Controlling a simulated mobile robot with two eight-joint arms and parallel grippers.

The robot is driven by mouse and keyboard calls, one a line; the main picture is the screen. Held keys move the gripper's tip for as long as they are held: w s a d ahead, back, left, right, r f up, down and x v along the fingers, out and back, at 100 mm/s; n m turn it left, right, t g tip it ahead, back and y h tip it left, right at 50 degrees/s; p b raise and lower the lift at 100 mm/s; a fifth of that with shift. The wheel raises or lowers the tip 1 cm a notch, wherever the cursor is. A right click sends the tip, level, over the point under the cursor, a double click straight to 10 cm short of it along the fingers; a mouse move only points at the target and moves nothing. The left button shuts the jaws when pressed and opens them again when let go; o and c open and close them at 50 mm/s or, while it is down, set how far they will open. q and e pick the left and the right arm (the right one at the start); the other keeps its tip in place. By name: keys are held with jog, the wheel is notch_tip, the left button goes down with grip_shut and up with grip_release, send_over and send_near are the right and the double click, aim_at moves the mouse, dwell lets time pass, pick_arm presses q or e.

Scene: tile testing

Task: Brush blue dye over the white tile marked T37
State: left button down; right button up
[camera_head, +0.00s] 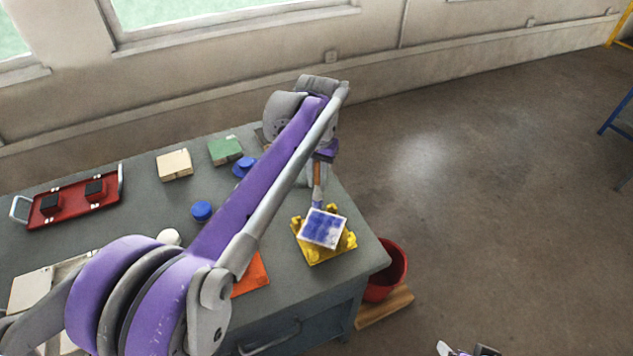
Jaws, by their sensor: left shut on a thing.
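The tile (323,228) lies tilted on a yellow stand (318,256) near the table's right corner. Its top is mostly blue, with a white rim showing around the edge; no T37 mark can be read. My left gripper (319,163) is above and behind the tile, shut on a brush (317,180) with a brown handle. The brush points down, its tip at the tile's far edge; whether it touches cannot be told. Part of my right gripper (468,350) shows at the bottom edge, too cut off to tell its state.
Blue round pots (202,211), a green block (225,150), a cream block (174,165) and a red tray (70,200) with black blocks stand on the grey table (135,215). An orange sheet (252,275) is partly behind my arm. A red bucket (388,272) stands beside the table.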

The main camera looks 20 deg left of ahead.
aim_at(318, 167)
pick_arm(q)
jog(key=r+p, duration=0.1)
jog(key=r, duration=0.2)
jog(key=shift+w+r+p, duration=0.2)
jog(key=shift+r+p, duration=0.05)
jog(key=shift+p, duration=0.1)
jog(key=shift+s+r+p, duration=0.1)
jog(key=shift+r+p, duration=0.25)
jog(key=shift+r, duration=0.3)
pick_arm(e)
jog(key=r, duration=0.2)
jog(key=w+r, duration=0.1)
jog(key=shift+a+r, duration=0.15)
jog(key=shift+r, duration=0.25)
